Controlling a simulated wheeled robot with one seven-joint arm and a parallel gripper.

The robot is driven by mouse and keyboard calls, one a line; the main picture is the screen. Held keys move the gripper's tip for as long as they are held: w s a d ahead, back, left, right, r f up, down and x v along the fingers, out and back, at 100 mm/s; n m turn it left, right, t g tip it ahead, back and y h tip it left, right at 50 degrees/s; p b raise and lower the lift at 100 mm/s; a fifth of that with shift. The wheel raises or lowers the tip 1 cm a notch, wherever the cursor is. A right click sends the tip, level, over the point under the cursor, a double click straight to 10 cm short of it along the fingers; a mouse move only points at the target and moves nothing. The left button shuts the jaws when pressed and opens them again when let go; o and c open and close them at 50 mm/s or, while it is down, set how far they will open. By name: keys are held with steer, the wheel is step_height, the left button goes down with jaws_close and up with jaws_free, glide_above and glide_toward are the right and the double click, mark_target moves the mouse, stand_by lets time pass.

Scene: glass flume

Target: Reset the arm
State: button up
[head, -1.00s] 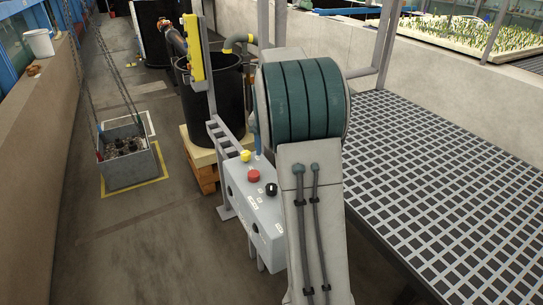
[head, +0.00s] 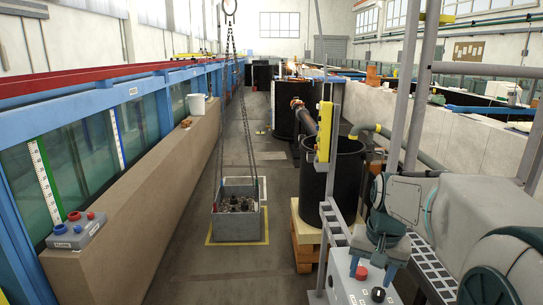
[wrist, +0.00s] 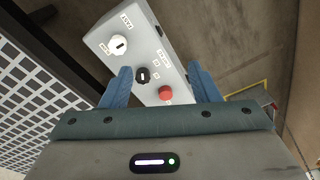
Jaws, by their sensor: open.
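My gripper (head: 374,264) is at the lower right in the head view, over the grey control box (head: 345,291). In the wrist view my gripper (wrist: 162,82) shows two blue fingers spread apart with nothing held between them. The control box (wrist: 139,46) lies beyond the fingertips, with a white knob (wrist: 118,44), a black knob (wrist: 142,74) and a red button (wrist: 166,93). The black knob shows between the fingers. I cannot tell whether the fingers touch the box. My arm reaches in from the right in the head view.
A black barrel (head: 338,175) stands on a wooden pallet behind the box. A grey crate (head: 238,226) hangs on chains over a yellow floor outline. The glass flume (head: 80,155) runs along the left. Grating (head: 432,268) lies under my arm.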

steer(key=s+a+f+n, duration=0.1)
steer(key=s+a+n, duration=0.1)
steer(key=s, duration=0.5)
steer(key=s+a+f+n+t, duration=0.1)
steer(key=s+a, duration=0.3)
steer(key=s, duration=0.4)
steer(key=shift+a+f+n, duration=0.4)
steer(key=shift+f+n, duration=0.2)
steer(key=shift+f, duration=0.05)
steer(key=shift+w, duration=0.1)
stand_by(0.4)
